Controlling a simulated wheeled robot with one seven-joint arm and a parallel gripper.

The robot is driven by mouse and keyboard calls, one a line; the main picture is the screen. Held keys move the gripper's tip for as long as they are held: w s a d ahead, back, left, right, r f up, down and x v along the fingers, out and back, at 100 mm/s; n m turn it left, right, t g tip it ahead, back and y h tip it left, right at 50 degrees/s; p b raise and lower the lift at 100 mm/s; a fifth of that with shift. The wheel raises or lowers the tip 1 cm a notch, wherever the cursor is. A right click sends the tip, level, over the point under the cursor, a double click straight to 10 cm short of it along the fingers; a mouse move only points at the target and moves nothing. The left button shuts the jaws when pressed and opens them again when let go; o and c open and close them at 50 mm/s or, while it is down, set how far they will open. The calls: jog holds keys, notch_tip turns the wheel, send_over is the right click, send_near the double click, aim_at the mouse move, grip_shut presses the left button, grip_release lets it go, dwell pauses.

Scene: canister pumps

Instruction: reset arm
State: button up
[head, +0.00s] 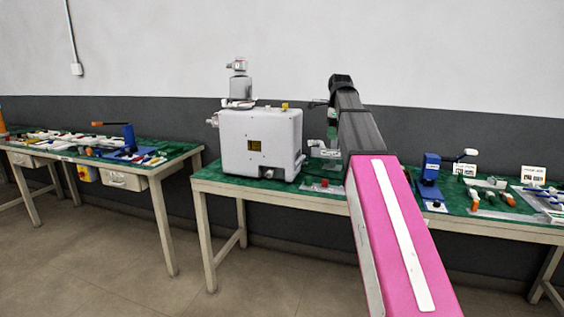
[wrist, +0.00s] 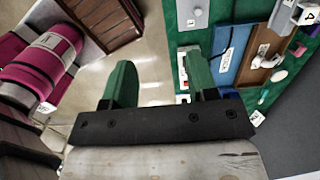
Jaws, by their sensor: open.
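My arm reaches forward in the head view, over the right-hand green-topped table (head: 235,186). My gripper (wrist: 158,68) shows in the wrist view with its two green fingers apart and nothing between them. One finger is over the pale floor and the other is at the edge of the green table top. In the head view the gripper is mostly hidden at the far end of my arm, with a small greenish part showing left of it.
A white box-shaped machine (head: 260,146) stands on the table left of my arm. A blue pump-like device (head: 430,170) and small parts lie to the right. Another table (head: 150,165) holds many parts at the left. Floor shows between the tables.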

jog(key=s+f+n, duration=0.3)
jog(key=f+n, duration=0.2)
jog(key=f, duration=0.8)
jog(key=s+f+n, duration=0.3)
jog(key=f+n, duration=0.1)
jog(key=f, duration=1)
jog(key=s+f+n, duration=0.6)
jog(key=s+f, duration=0.2)
jog(key=f, duration=0.2)
jog(key=s+f+n, duration=0.6)
jog(key=s+f, duration=0.2)
jog(key=f, duration=0.3)
jog(key=shift+a+f+h, duration=0.15)
jog(key=shift+f+h, duration=0.15)
jog(key=shift+h, duration=0.1)
